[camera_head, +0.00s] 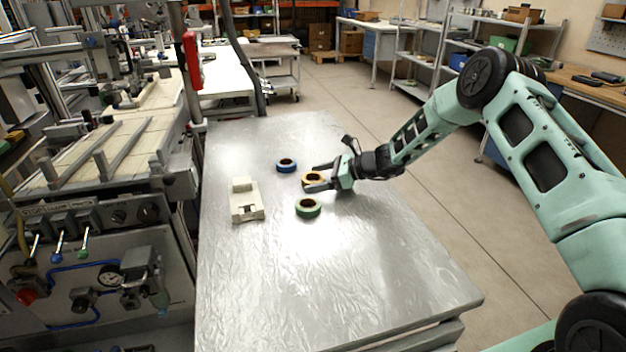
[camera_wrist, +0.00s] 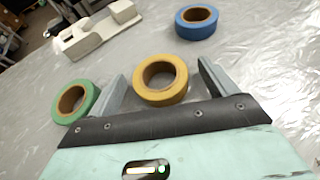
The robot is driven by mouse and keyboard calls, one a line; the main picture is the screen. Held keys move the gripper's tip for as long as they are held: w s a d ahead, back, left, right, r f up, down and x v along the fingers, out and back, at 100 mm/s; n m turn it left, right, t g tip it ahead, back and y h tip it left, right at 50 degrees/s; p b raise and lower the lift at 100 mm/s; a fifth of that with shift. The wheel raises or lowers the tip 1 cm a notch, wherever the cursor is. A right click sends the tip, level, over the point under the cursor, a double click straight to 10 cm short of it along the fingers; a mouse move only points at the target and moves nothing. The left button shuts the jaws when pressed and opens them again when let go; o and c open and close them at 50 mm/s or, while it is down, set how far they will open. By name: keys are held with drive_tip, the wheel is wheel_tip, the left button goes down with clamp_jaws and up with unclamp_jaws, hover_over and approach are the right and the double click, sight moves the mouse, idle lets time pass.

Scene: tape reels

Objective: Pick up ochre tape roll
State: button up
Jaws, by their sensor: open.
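The ochre tape roll (camera_wrist: 160,80) lies flat on the silver table, between the two fingers of my gripper (camera_wrist: 158,82) in the wrist view. The fingers stand apart from it on both sides, with a small gap each. In the head view the ochre tape roll (camera_head: 313,177) shows between the fingertips of my open gripper (camera_head: 320,177), low over the table.
A green tape roll (camera_head: 308,207) lies just outside one finger. A blue tape roll (camera_head: 286,165) lies farther off. A beige tape dispenser (camera_head: 246,200) stands to the left. The near part of the silver table (camera_head: 330,290) is clear.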

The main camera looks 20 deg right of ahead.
drive_tip(key=c, duration=1.1)
